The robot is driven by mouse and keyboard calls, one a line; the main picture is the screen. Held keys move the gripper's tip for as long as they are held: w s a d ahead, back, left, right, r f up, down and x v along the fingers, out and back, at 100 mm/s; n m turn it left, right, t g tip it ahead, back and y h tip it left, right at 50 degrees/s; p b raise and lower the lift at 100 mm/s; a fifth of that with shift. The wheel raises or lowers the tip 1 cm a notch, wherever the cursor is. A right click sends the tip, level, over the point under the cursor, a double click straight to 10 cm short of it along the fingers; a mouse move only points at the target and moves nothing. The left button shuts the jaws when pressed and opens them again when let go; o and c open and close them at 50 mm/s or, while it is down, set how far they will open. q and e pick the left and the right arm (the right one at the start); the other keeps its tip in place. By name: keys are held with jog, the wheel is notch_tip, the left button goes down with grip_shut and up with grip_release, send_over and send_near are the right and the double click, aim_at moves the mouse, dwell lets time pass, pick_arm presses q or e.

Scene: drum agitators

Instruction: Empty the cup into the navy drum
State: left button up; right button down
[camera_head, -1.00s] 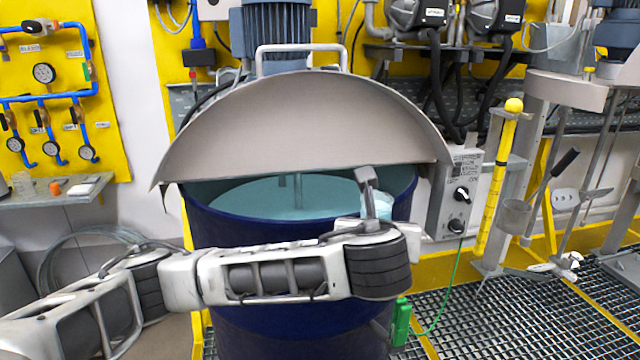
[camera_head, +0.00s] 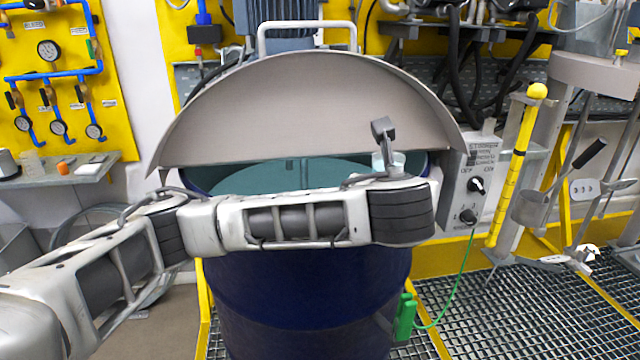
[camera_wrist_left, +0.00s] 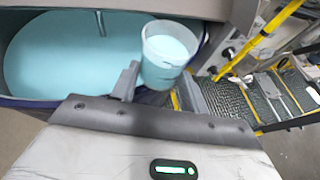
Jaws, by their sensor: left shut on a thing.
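The navy drum (camera_head: 300,285) stands upright in the middle of the head view, with pale blue liquid (camera_head: 265,178) inside. Its open top also fills the upper left of the left wrist view, where the liquid (camera_wrist_left: 60,55) shows. My left gripper (camera_wrist_left: 160,88) is shut on a translucent cup (camera_wrist_left: 165,62) holding pale blue contents. The cup looks near upright and overlaps the drum's right rim in the wrist view; its exact height above the rim is unclear. In the head view the cup (camera_head: 398,161) is partly hidden behind my wrist. My right gripper is not in view.
A grey half lid (camera_head: 310,115) stands raised over the drum's far side. A stirrer shaft (camera_wrist_left: 100,22) reaches into the drum. A switch box (camera_head: 475,185) with a green cable is right of the drum. A yellow post (camera_head: 515,165) stands farther right.

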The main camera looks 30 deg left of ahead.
pick_arm(q)
jog(key=a+n, duration=0.1)
jog(key=n+h, duration=0.1)
jog(key=a+r+n+h, duration=0.1)
jog(key=shift+s+a, duration=0.25)
jog(key=shift+a, duration=0.05)
dwell(0.5)
jog(key=shift+a+f+n+h, duration=0.2)
jog(key=shift+a+n+h, duration=0.1)
jog(key=shift+a+h, duration=0.2)
jog(key=shift+s+a+r+n+h, duration=0.15)
jog(key=shift+a+r+n+h, duration=0.2)
jog(key=shift+a+n+h, duration=0.2)
dwell(0.9)
jog(key=shift+a+r+n+h, duration=0.2)
jog(key=shift+r+n+h, duration=0.15)
jog(key=shift+n, duration=0.2)
dwell(0.8)
jog(key=shift+f+n+t+h, duration=0.35)
jog(key=shift+n+t+h, duration=0.05)
jog(key=shift+n, duration=0.2)
dwell(0.8)
jog(key=shift+a+r+n+h, duration=0.15)
jog(key=shift+r+n+h, duration=0.45)
jog(key=shift+n, duration=0.3)
dwell(1.4)
